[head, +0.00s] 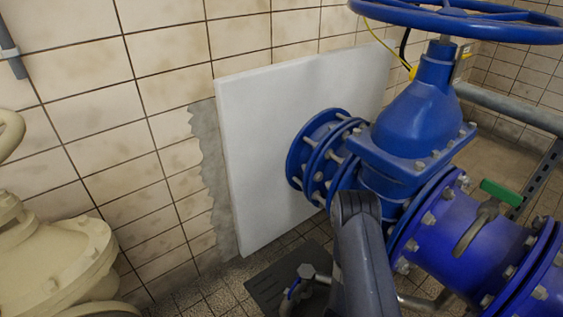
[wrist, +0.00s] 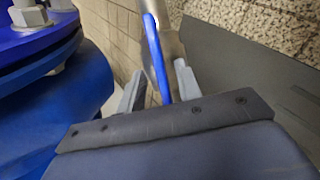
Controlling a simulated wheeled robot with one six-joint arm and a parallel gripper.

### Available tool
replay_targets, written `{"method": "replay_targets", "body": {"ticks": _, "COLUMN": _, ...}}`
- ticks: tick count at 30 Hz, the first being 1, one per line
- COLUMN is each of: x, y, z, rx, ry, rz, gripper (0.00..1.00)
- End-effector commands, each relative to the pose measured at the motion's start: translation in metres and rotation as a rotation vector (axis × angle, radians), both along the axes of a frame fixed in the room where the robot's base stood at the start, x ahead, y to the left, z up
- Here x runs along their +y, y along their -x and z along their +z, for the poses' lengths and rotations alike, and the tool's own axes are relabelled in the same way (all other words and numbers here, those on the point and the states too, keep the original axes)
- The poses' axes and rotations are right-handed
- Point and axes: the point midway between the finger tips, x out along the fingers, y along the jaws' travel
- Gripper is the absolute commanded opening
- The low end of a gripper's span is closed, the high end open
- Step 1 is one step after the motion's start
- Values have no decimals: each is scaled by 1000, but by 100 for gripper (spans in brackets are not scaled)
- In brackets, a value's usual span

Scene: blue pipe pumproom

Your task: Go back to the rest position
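My gripper (wrist: 158,86) shows in the wrist view with its two grey fingers apart. A thin blue bar (wrist: 155,48), which looks like a small lever handle, runs up between the fingers, with a gap visible on each side of it. I cannot tell how far along the bar the fingertips reach. In the head view my dark arm hangs low in front of the large blue valve (head: 415,115), and my gripper cannot be made out. A small metal fitting with a blue part (head: 292,288) shows just left of my arm.
A blue handwheel (head: 470,20) tops the large valve. A blue flanged pipe (head: 480,235) with a green-handled lever (head: 500,192) lies at right. A white panel (head: 260,150) stands against the tiled wall. A cream valve (head: 50,260) is at left. Blue flange (wrist: 40,45) is close beside my gripper.

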Motion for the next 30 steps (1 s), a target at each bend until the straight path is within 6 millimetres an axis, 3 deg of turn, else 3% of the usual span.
{"method": "replay_targets", "body": {"ticks": 4, "x": -18, "y": -16, "z": -24, "rx": -2, "ry": 0, "rz": -4, "gripper": 33}}
{"method": "replay_targets", "body": {"ticks": 6, "x": -16, "y": -16, "z": -14, "rx": -19, "ry": -57, "rz": -60, "gripper": 33}}
{"method": "replay_targets", "body": {"ticks": 18, "x": -17, "y": -16, "z": -15, "rx": -114, "ry": -354, "rz": -371, "gripper": 33}}
{"method": "replay_targets", "body": {"ticks": 30, "x": -17, "y": -16, "z": -16, "rx": -157, "ry": -495, "rz": -519, "gripper": 33}}
